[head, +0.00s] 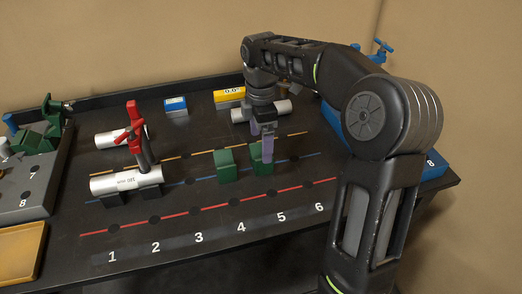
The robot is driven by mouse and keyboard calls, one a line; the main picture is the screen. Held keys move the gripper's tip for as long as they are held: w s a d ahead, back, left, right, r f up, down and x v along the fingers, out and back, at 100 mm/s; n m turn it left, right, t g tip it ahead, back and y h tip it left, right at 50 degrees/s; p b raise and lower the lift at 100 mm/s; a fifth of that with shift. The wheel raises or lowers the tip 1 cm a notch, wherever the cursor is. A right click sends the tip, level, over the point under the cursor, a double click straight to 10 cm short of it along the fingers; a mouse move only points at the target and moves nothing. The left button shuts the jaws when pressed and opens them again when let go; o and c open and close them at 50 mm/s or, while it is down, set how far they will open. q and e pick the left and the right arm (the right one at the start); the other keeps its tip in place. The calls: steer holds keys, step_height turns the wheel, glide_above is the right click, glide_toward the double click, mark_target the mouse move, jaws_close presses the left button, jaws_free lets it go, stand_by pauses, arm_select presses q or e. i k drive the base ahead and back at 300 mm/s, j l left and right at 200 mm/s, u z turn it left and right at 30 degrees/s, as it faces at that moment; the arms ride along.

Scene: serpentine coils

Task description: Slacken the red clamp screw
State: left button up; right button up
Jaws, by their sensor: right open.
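A red clamp (135,128) stands upright at the left of the table, with a red part on top and a darker red lower part. Its foot is at a silver cylinder (110,184) on dark supports. Which part is the screw is too small to tell. My right gripper (267,157) points down with light purple fingers, open, at the right one of two green blocks (226,168). It is well to the right of the red clamp. Whether the fingers touch the block is not clear. My left gripper is not in view.
A second silver cylinder (103,139) lies behind the clamp, and another (243,115) lies behind my right gripper. A yellow box (222,97) and a blue box (175,105) stand at the back. A grey tray (58,178) holds green parts. The numbered front strip is clear.

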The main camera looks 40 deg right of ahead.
mark_target(129, 132)
steer(key=k+j, duration=0.25)
steer(key=k, duration=0.2)
steer(key=k+j, duration=0.25)
steer(key=k, duration=0.25)
